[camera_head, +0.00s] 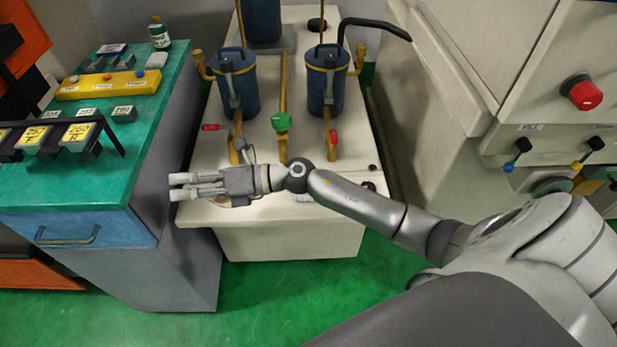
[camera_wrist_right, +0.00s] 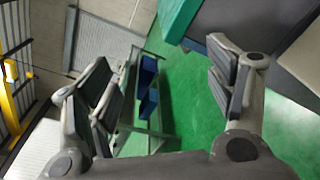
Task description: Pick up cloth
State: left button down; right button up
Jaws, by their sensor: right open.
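I cannot make out a cloth in either view. My right gripper (camera_head: 184,186) reaches left in the head view, over the left front of the white machine base, with its fingertips close to the side of the green-topped cabinet. In the right wrist view my right gripper (camera_wrist_right: 158,92) has its fingers wide apart, with nothing between them but the background. My left gripper is not in view.
Two blue canisters (camera_head: 236,80) with pipes stand on the white base (camera_head: 290,242). A rack with blue bins (camera_wrist_right: 148,85) stands beyond; green floor (camera_head: 290,295) is clear in front.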

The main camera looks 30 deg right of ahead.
jog(key=s+d+f+n+g+h, duration=0.1)
jog(key=d+f+n+g+h, duration=0.35)
jog(key=d, duration=0.35)
jog(key=s+d+f+n+g+h, duration=0.1)
jog(key=d+f+n+g+h, duration=0.2)
jog(key=d+f+n+h, duration=0.45)
jog(key=d+r+m+g+h, duration=0.1)
jog(key=d+r+m+h, duration=0.15)
jog(key=d, duration=0.95)
notch_tip(320, 180, down, 4)
jog(key=b, duration=0.3)
jog(key=shift+a+r+n, duration=0.1)
jog(key=shift+r+n, duration=0.05)
jog(key=shift+n, duration=0.2)
notch_tip(320, 180, down, 6)
jog(key=b, duration=0.4)
jog(key=shift+w, duration=0.15)
jog(key=c, duration=1)
jog(key=shift+r, duration=0.1)
